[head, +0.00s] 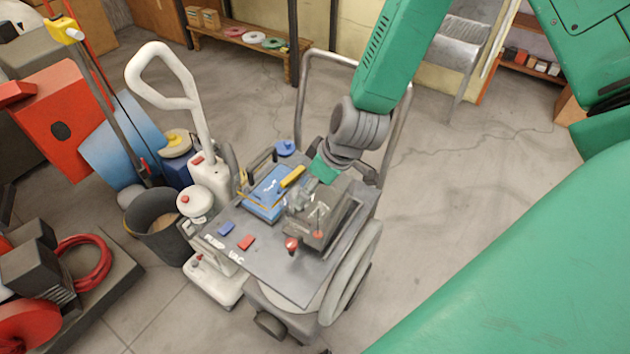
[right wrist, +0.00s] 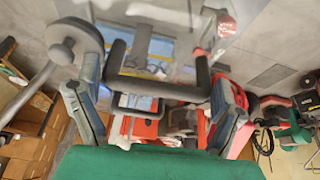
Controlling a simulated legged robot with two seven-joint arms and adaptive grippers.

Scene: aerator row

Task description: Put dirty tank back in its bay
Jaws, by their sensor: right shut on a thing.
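A dark grey, see-through tank (head: 325,212) sits at or just above the right side of the cart top; I cannot tell if it touches. My right gripper (head: 300,197) is at its upper left side. In the right wrist view, a black handle (right wrist: 118,62) and the clear tank wall (right wrist: 190,28) lie between the two fingers of my right gripper (right wrist: 160,105), shut on the tank. A red cap (right wrist: 226,26) shows near the tank. My left gripper is not in view. I cannot make out the bay clearly.
A white upright machine (head: 212,178) and a dark bucket (head: 160,240) stand left. The floor right of the cart is clear.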

